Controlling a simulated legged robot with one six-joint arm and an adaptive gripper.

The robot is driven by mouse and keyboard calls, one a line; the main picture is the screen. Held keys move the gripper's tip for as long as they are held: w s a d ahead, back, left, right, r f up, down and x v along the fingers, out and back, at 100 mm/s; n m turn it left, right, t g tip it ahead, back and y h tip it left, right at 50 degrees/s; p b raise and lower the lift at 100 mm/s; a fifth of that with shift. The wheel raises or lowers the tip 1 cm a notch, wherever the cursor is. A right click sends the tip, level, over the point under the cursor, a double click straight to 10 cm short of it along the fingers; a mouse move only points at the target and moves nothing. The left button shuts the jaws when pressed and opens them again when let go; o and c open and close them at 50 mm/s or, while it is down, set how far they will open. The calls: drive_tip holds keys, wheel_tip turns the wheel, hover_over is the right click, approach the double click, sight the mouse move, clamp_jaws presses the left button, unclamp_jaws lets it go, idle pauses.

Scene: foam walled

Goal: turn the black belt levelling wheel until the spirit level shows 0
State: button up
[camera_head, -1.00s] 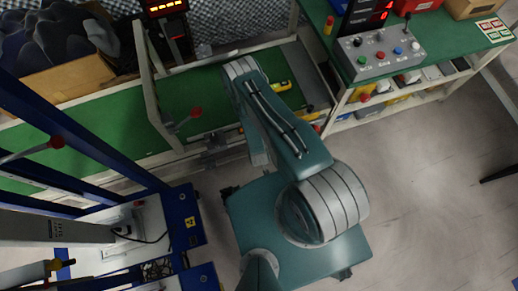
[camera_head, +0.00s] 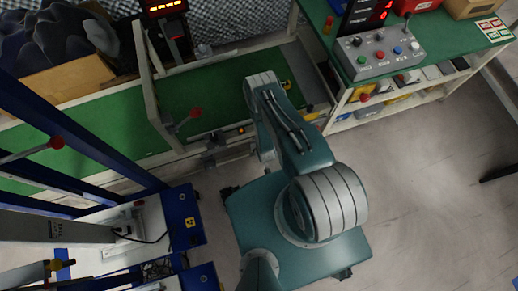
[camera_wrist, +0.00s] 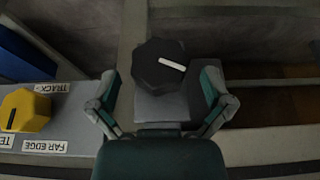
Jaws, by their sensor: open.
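The black wheel (camera_wrist: 152,72), a faceted knob with a white pointer line, sits on a grey block (camera_wrist: 165,106) in the wrist view. Its pointer points right and slightly down. My gripper (camera_wrist: 160,84) is open, with one finger on each side of the wheel and block. Gaps show between the fingers and the wheel; I see no contact. In the head view my arm hides the wheel and my gripper. A small yellow thing (camera_head: 287,85) beside my arm may be the spirit level; its reading cannot be made out.
In the wrist view a yellow knob (camera_wrist: 24,111) stands at left by labels "TRACK" and "FAR EDGE". In the head view, the green belt (camera_head: 215,93) lies between pale rails. A control box (camera_head: 378,52) stands on the right bench; a blue frame (camera_head: 100,150) stands left.

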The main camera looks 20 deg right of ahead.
drive_tip(key=shift+x, duration=1.05)
drive_tip(key=c, duration=1)
drive_tip(key=shift+a+h, duration=0.1)
drive_tip(key=shift+h, duration=0.3)
drive_tip(key=shift+n+h, duration=0.4)
drive_tip(key=shift+h, duration=0.8)
drive_tip(key=shift+w+a+n+h, duration=0.1)
drive_tip(key=shift+n+h, duration=0.3)
drive_tip(key=shift+h, duration=1.3)
drive_tip(key=shift+t+h, duration=0.3)
